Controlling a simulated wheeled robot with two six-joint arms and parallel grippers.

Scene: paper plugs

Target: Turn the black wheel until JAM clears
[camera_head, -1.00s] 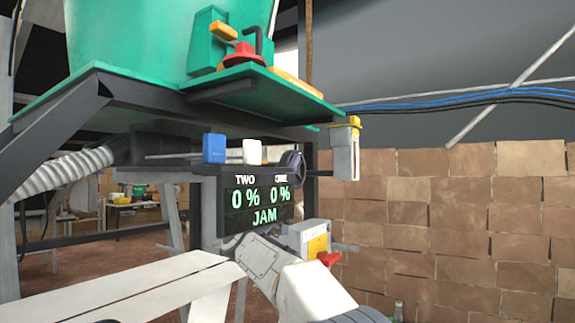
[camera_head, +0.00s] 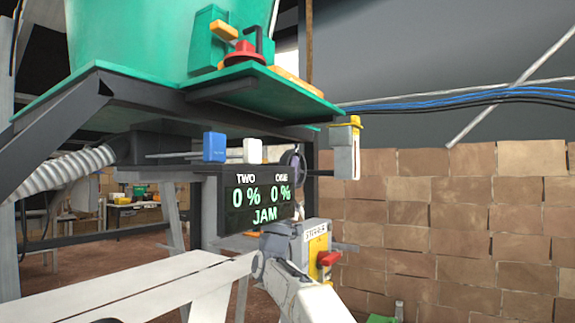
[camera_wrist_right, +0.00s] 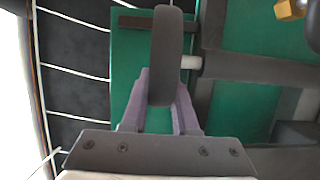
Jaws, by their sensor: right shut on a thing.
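The black wheel (camera_head: 291,160) sits on a shaft at the right end of the machine, just above the display. In the right wrist view the wheel (camera_wrist_right: 166,45) is seen edge-on. My right gripper (camera_head: 297,188) reaches up from below. In the right wrist view its two purple-grey fingers (camera_wrist_right: 160,95) are on either side of the wheel's lower rim, shut on it. The display (camera_head: 257,202) reads TWO 0 %, ONE 0 % and JAM in green. My left gripper is not in view.
A blue block (camera_head: 214,147) and a white block (camera_head: 252,151) sit on rods left of the wheel. A green hopper (camera_head: 140,40) stands above on a dark frame. A yellow-topped grey fitting (camera_head: 345,150) hangs to the right. A brick wall (camera_head: 440,220) is behind.

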